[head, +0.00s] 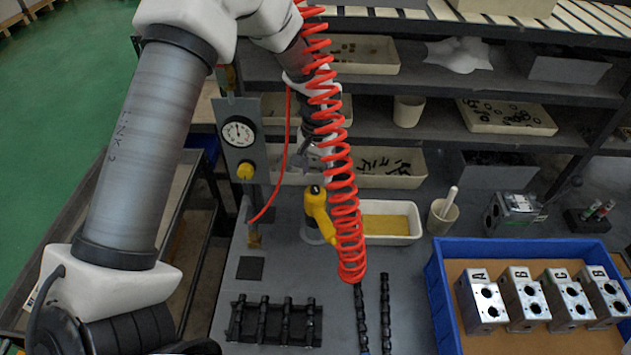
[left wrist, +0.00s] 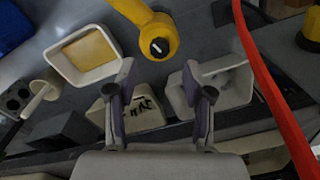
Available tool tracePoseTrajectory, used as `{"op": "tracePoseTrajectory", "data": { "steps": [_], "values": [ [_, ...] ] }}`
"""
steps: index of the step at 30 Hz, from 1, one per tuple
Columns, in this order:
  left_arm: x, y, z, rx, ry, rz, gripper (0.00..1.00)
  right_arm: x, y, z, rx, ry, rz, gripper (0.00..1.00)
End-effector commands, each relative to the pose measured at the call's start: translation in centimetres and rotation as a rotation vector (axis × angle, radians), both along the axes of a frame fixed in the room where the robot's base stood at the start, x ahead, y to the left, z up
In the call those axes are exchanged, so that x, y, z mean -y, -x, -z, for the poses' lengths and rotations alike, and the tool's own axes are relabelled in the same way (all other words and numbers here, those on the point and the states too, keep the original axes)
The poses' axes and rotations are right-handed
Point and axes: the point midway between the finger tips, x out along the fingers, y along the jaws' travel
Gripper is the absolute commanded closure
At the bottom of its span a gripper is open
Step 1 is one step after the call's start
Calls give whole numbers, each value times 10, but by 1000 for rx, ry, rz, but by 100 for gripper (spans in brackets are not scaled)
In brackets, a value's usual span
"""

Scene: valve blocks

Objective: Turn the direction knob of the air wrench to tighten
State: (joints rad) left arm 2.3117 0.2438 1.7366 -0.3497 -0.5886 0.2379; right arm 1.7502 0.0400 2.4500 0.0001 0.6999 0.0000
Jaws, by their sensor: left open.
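The yellow air wrench (head: 318,210) stands upright on the bench, partly behind the red coiled hose. Its yellow body also shows in the left wrist view (left wrist: 150,22). Its direction knob (left wrist: 158,47) is a small dark disc with a white mark on the rounded yellow end. My left gripper (head: 312,165) is above the wrench, partly hidden by the coil. In the left wrist view it (left wrist: 162,85) is open and empty, with the wrench beyond the fingertips and apart from them. My right gripper is not in view.
The red coiled hose (head: 345,215) hangs close beside my left arm and the wrench. A gauge panel (head: 240,135) stands to the left. A tray with yellow lining (head: 415,235), a white cup (head: 436,222) and a blue crate of valve blocks (head: 437,290) lie to the right.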

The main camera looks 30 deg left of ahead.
Motion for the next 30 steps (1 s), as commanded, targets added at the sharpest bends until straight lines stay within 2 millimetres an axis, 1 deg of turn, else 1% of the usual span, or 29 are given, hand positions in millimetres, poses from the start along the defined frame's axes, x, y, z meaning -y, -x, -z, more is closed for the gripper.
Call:
{"op": "tracePoseTrajectory", "data": {
  "steps": [1, 3, 6, 9, 13, 30],
  "values": [
    [0, -1, -15, 4, 0, 0, 49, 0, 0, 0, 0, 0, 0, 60],
    [1, -1, -33, 4, 0, 0, 49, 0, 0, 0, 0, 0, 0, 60],
    [1, -1, -53, 0, 0, 0, 49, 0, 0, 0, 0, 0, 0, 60],
    [2, 0, -66, -2, 0, 1, 49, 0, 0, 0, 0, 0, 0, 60],
    [2, 0, -71, -3, 0, 1, 49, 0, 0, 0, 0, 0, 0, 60],
    [2, 0, -71, -4, 1, 1, 49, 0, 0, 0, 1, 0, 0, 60]
  ]
}}
